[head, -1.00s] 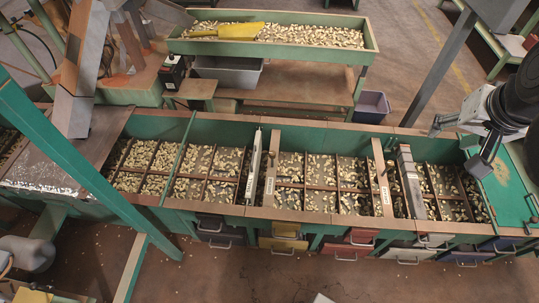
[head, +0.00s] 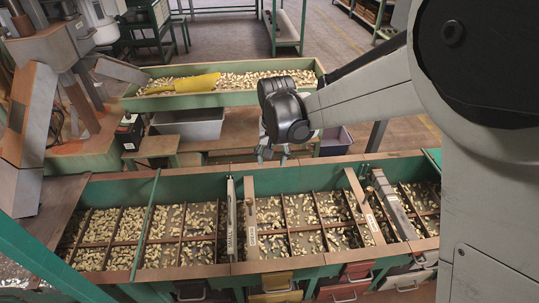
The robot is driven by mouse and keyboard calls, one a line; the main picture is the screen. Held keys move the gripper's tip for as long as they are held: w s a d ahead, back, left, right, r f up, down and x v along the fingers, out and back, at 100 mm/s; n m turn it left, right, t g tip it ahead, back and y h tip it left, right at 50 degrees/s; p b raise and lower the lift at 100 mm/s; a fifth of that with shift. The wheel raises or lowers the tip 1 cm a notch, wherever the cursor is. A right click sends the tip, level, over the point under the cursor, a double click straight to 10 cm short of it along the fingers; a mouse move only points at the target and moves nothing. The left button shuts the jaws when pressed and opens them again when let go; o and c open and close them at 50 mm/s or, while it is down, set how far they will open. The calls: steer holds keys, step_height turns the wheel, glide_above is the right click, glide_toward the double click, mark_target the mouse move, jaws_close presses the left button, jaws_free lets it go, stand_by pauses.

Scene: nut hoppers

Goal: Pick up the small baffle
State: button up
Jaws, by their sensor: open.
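Several upright divider plates stand across the long green hopper (head: 200,172). A thin whitish plate (head: 231,218) with a label stands left of centre, close beside a tan wooden plate (head: 250,212). Another tan plate (head: 365,206) and a thicker grey bar (head: 393,205) stand to the right. My gripper (head: 272,156) hangs near the hopper's back edge, above and behind the plates, apart from them. It is open and empty, with its fingers pointing down.
Nuts lie in the hopper's compartments between thin partitions. Behind stands a second green tray (head: 225,98) of nuts with a yellow scoop (head: 180,84). A grey bin (head: 190,124) sits below it. Coloured drawers (head: 275,282) line the front. My arm covers the right side of the view.

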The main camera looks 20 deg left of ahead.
steer(key=n+g+h+b, duration=0.1)
steer(key=b, duration=0.1)
glide_toward(232, 213)
step_height(232, 213, down, 7)
steer(key=shift+w+a+r+b, duration=0.1)
steer(key=shift+w+r+b, duration=0.1)
steer(key=shift+b, duration=0.95)
step_height(232, 213, down, 6)
steer(key=b, duration=0.2)
steer(key=shift+a, duration=0.3)
steer(key=shift+s+f, duration=0.1)
jaws_close()
